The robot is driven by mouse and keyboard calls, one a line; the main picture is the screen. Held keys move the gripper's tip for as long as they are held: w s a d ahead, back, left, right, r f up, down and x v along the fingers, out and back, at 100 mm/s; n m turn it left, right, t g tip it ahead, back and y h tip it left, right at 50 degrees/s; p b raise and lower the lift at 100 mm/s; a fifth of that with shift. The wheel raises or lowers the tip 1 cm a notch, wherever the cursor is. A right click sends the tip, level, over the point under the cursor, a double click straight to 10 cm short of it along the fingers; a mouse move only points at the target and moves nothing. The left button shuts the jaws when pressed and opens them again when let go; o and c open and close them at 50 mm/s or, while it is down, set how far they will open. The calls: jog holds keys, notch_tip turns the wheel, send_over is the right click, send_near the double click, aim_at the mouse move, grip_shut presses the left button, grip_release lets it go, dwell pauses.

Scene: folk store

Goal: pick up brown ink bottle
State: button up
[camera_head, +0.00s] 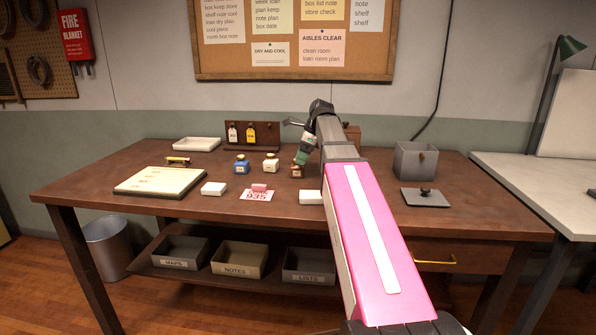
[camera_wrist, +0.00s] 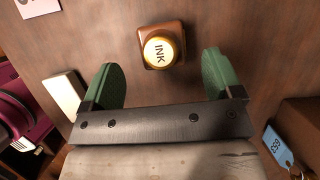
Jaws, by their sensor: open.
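The brown ink bottle (camera_head: 297,171) stands upright on the wooden desk, at the right end of a row of ink bottles. In the wrist view the brown ink bottle (camera_wrist: 160,47) shows from above, with a gold cap marked INK. My gripper (camera_wrist: 164,78) is open, with one green finger to the left of the bottle and one to the right. The bottle lies a little beyond the fingertips, not between them, and nothing is held. In the head view my gripper (camera_head: 303,157) is just above and beside the bottle, partly covering it.
A blue ink bottle (camera_head: 241,164) and a white ink bottle (camera_head: 271,163) stand to the left. A key rack (camera_head: 252,135) stands behind.

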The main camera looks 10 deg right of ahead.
aim_at(297, 165)
jog(key=shift+x, duration=2.65)
jog(key=shift+d, duration=0.15)
jog(key=shift+c, duration=0.3)
jog(key=c, duration=1)
jog(key=shift+w+r, duration=0.1)
jog(key=shift+r, duration=0.05)
notch_tip(297, 165, up, 4)
jog(key=shift+f, duration=0.1)
jog(key=s+a+r, duration=0.2)
jog(key=a, duration=0.1)
jog(key=s+a+r, duration=0.2)
jog(key=a, duration=0.1)
jog(key=s+a+r, duration=0.2)
jog(key=s+a, duration=0.1)
jog(key=shift+a+r, duration=0.15)
jog(key=shift+r, duration=0.25)
